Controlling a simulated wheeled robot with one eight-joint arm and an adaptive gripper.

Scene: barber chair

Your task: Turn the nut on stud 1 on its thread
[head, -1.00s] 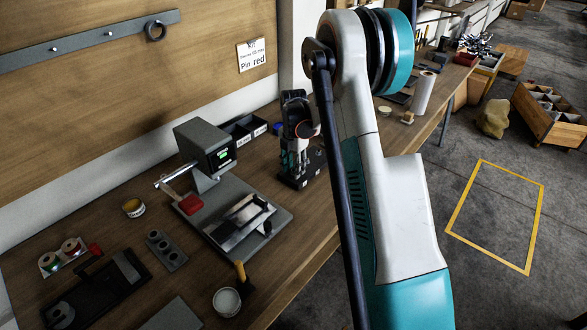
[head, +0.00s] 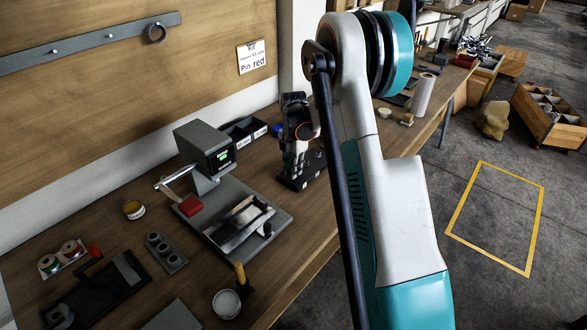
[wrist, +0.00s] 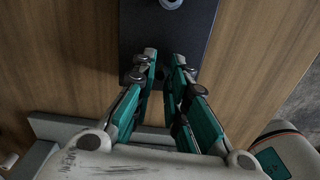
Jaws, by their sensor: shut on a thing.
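The dark stud plate (head: 290,184) lies on the bench below my gripper; it also shows in the wrist view (wrist: 198,32). A pale metal stud or nut (wrist: 171,3) on it is cut by the top edge of the wrist view. My gripper (head: 296,172) points down over the plate, its teal fingers (wrist: 162,62) a small gap apart. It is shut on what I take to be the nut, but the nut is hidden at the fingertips. The thread and the stud's number cannot be read.
A grey press (head: 205,150) with a red-handled lever stands left of the plate. A dark bin (head: 240,130) stands behind. A paper roll (head: 424,93) and small tubs stand farther right. The bench's front edge runs close to the plate's right.

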